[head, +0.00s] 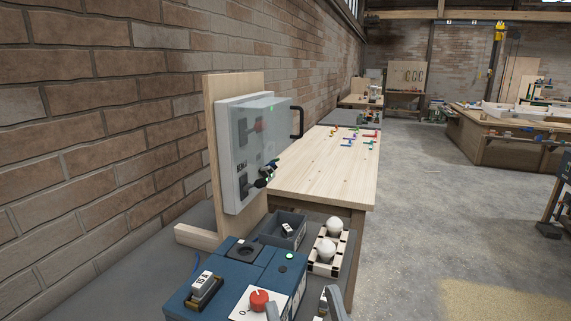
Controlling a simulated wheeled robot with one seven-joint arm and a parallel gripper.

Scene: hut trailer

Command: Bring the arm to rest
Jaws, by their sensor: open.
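My gripper (303,307) shows only in part at the bottom edge of the head view. Its two grey fingertips stand apart with nothing seen between them. They are over the near right corner of a blue unit (226,266) with a red knob (259,300) on a white plate. A small dark and white part (322,301) is close beside the right fingertip. The rest of my arm is out of view.
A grey box with a clear cover (246,150) and black handle stands on a wooden board at the left. A grey bin (283,229) and a holder with two white balls (327,250) are behind the blue unit. A wooden table (320,175) lies beyond.

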